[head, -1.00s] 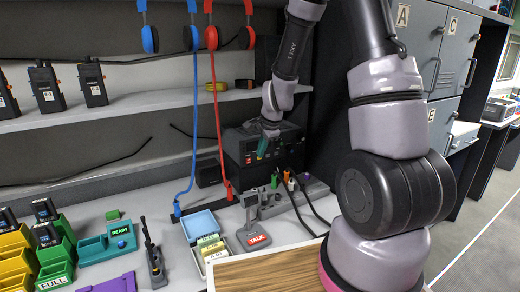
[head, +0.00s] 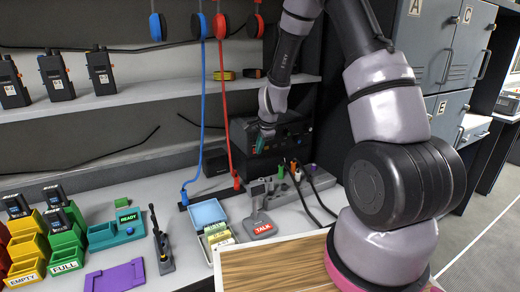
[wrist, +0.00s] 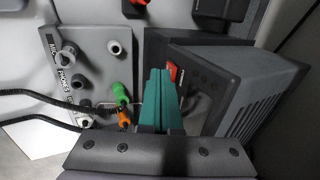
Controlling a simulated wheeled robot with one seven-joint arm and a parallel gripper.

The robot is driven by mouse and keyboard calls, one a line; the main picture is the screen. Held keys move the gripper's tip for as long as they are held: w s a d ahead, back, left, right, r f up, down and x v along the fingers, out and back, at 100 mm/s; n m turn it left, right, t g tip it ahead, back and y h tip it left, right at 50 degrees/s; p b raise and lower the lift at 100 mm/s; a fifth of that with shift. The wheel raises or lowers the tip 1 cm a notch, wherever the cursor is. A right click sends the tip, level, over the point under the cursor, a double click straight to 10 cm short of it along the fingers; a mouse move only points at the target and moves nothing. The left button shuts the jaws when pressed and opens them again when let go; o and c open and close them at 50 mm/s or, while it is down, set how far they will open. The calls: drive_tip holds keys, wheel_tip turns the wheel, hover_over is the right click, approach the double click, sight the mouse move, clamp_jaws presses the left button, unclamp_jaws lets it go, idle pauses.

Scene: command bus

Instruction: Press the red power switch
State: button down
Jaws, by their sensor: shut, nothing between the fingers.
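The black unit (head: 298,133) with the power switch stands at the back of the counter, under the shelf. In the wrist view a red switch (wrist: 173,72) shows on its dark face, just right of my fingertips and partly covered by them. My gripper (head: 261,142) has teal fingers, shut and empty, in front of the unit's left part. The fingers also point at the unit in the wrist view (wrist: 159,75). I cannot tell whether they touch it.
A panel (wrist: 85,75) with sockets and green and orange plugs lies left of the fingers, with black cables. Blue and red headset cords hang at the left. Shelf radios are far left.

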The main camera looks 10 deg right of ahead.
drive_tip(key=shift+w+a+r+g, duration=0.1)
drive_tip(key=shift+w+g, duration=0.4)
drive_tip(key=shift+r, duration=0.1)
drive_tip(key=shift+r, duration=0.7)
